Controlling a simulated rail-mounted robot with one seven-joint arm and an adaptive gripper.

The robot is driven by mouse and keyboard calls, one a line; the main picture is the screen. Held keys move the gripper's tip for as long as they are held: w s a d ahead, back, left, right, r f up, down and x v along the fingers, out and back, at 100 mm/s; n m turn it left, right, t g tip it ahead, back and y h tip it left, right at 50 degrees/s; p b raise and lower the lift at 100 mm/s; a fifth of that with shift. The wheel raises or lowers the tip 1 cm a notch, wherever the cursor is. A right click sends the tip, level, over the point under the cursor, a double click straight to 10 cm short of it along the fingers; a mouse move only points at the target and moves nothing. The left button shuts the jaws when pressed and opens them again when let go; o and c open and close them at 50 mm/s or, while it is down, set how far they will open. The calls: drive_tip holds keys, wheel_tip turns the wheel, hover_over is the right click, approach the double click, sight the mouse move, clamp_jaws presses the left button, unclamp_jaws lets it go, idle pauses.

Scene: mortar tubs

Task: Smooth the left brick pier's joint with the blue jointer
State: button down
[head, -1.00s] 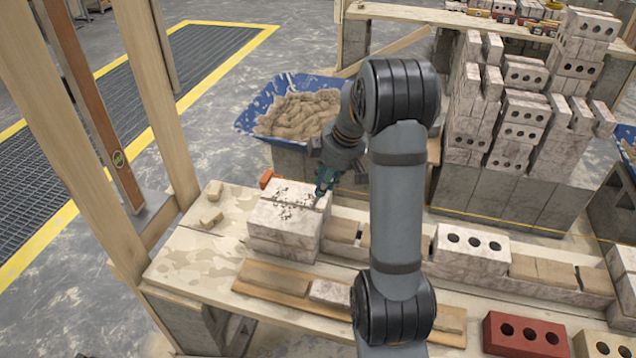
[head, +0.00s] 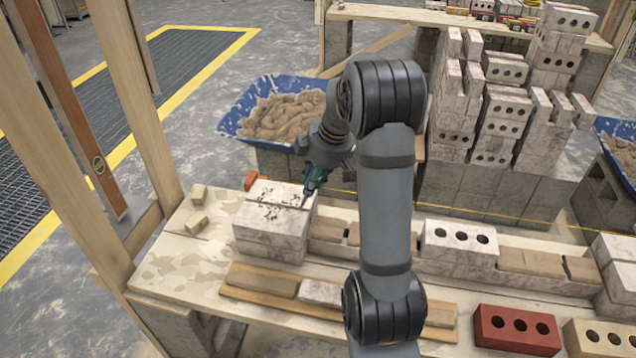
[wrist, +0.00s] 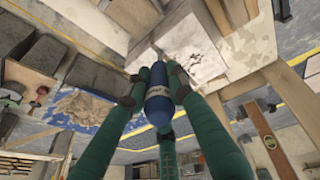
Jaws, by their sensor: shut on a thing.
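The left brick pier (head: 268,240) is a low stack of pale bricks near the left end of the bench. A joint runs across its top, with dark crumbs scattered around it. My gripper (head: 312,180) is over the pier's right side, at the joint's right end. In the wrist view my teal gripper (wrist: 160,90) is shut around the blue handle of the jointer (wrist: 158,100). The jointer's tip is too small in the head view to tell if it touches the joint. The pier top also shows in the wrist view (wrist: 178,45).
A blue tub (head: 235,122) of mortar stands behind the pier. A low brick course (head: 458,243) runs right along the bench. A red brick (head: 515,330) lies at the front right. Wooden posts (head: 140,90) rise at the left. Tall brick stacks (head: 500,115) stand behind.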

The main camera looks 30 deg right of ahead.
drive_tip(key=shift+w+a, duration=0.5)
drive_tip(key=shift+a, duration=0.1)
drive_tip(key=shift+r, duration=0.1)
wheel_tip(320, 180, up, 6)
drive_tip(key=p, duration=0.5)
